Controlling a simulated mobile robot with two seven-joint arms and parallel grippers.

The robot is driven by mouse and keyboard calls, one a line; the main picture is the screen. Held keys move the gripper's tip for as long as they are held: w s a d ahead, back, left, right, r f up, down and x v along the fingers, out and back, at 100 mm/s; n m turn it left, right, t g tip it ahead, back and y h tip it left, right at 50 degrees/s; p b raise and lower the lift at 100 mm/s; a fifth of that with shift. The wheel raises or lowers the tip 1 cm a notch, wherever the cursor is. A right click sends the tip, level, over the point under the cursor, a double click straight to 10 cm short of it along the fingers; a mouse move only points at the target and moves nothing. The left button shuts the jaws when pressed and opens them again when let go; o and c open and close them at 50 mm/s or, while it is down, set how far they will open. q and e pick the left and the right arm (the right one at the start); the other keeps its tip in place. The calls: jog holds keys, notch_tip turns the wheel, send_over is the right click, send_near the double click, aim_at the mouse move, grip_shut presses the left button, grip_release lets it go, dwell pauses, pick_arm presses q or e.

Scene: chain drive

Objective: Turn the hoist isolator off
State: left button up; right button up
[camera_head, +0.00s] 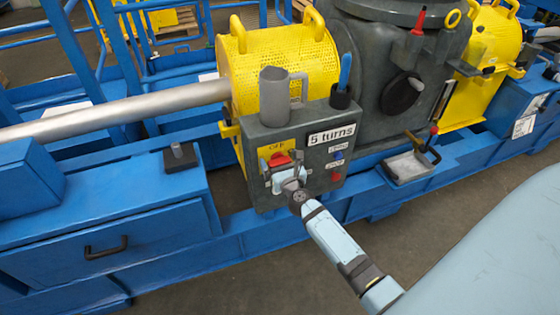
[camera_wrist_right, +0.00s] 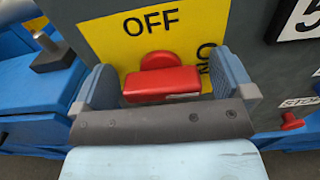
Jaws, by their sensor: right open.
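The hoist isolator is a red handle (camera_head: 279,159) on a yellow plate (camera_head: 271,150) on the front of a dark grey control box (camera_head: 300,135). In the right wrist view the handle (camera_wrist_right: 162,84) shows as a red bar lying level. "OFF" stands above it on the plate (camera_wrist_right: 130,48), and a partly hidden sideways "ON" is to its right. My right gripper (camera_head: 290,174) is open at the box front. In the wrist view its fingers (camera_wrist_right: 162,90) stand left and right of the handle, apart from it. My left gripper is out of view.
Right of the isolator are a "5 turns" label (camera_head: 332,135), a blue button (camera_head: 338,155) and a red button (camera_head: 336,177). A grey mug (camera_head: 273,97) and a cup with a blue-handled tool (camera_head: 342,96) stand on the box. A grey tray (camera_head: 408,167) is to the right.

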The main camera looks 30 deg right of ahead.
jog(key=c, duration=0.9)
